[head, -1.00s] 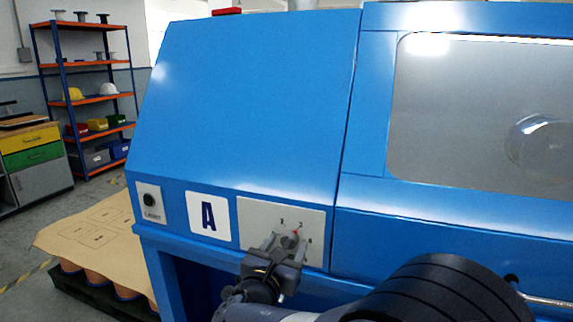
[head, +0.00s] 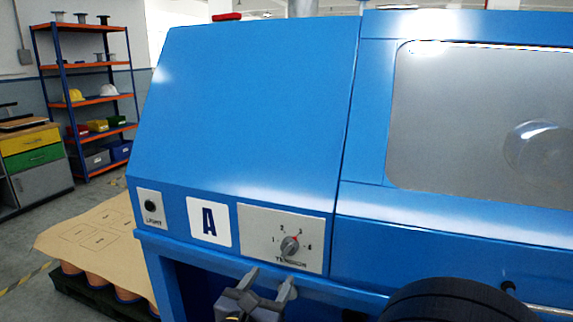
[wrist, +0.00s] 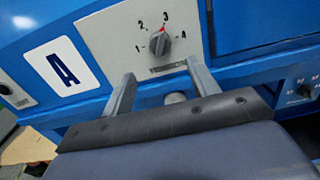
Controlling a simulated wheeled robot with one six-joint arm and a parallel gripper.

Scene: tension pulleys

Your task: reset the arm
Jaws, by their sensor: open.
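My gripper (head: 268,281) is open and empty in the head view, below the tension panel of the blue machine. The grey tension knob (head: 290,246) sits on the light panel (head: 254,236) with numbers around it, its red mark near the 3. In the wrist view the two fingers of my gripper (wrist: 162,90) are spread apart, and the knob (wrist: 159,46) lies beyond the fingertips, not touched. The black part of my arm fills the lower right of the head view.
The blue machine (head: 250,110) with a grey window (head: 470,120) fills most of the view. A black button (head: 151,205) and a letter A plate (head: 209,221) are left of the panel. A cardboard-topped pallet (head: 95,240) stands at the lower left, before shelves (head: 88,95).

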